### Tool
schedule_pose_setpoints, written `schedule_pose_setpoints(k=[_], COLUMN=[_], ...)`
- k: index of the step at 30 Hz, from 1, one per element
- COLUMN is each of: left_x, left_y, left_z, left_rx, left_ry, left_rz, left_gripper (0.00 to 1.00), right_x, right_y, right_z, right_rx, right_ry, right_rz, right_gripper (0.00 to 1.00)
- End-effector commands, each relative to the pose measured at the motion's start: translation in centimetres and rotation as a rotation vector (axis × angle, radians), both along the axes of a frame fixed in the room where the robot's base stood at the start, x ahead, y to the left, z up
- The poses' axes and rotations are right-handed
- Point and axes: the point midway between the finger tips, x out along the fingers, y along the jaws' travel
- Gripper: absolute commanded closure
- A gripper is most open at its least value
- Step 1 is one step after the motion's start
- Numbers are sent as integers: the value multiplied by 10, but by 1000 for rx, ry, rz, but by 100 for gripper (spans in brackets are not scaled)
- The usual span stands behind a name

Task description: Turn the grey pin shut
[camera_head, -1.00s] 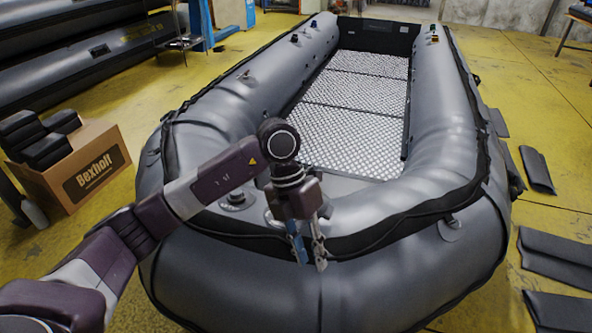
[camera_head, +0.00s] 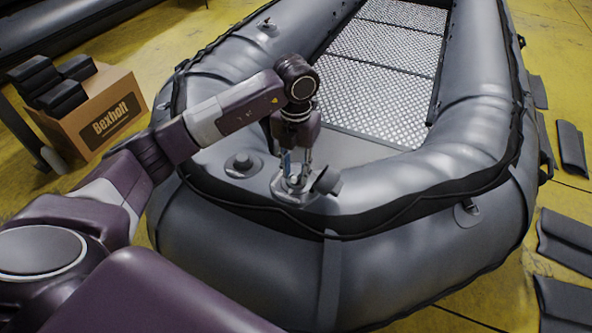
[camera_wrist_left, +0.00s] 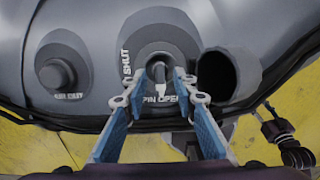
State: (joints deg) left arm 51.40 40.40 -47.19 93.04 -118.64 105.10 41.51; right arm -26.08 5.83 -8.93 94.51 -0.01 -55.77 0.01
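The grey pin (camera_wrist_left: 158,72) stands upright in a round valve plate (camera_wrist_left: 150,50) on the boat's bow, seen in the left wrist view. Lettering reads "SHUT" at the plate's left and "PIN OPEN" at its near side. A white mark by the pin's foot points toward "OPEN". My left gripper (camera_wrist_left: 160,78) has its blue fingers apart, one on each side of the pin, with gaps visible. In the head view, the left gripper (camera_head: 293,178) points down at the valve, and its fingers partly hide the pin. A dark part at the wrist view's lower right may be my right gripper (camera_wrist_left: 270,115).
A dark open cap (camera_head: 327,182) stands just right of the valve. A second round valve (camera_head: 243,162) sits to its left. The grey boat (camera_head: 440,190) fills the middle. A cardboard box (camera_head: 105,115) and black pads (camera_head: 570,240) lie on the floor.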

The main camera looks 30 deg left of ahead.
Motion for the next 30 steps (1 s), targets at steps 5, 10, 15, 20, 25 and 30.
schedule_pose_setpoints(k=[5,10,15,20,25,30], left_x=[0,0,0,0,0,0], left_y=[0,0,0,0,0,0], left_z=[-3,-3,-2,-2,-2,-2], left_rx=[-1,-1,-1,-1,-2,-7], left_ry=[-1,-1,-1,-1,-1,0], left_rz=[-1,-1,-1,-1,-9,-54], left_gripper=[74,79,98,100,100,100], right_x=[1,1,1,1,1,0], right_y=[0,0,0,0,0,0], right_z=[2,2,2,2,1,1], right_rx=[0,0,0,0,0,0], right_ry=[-1,-1,-1,-2,-1,2], right_rz=[0,0,0,0,0,0], right_gripper=[60,60,60,60,60,60])
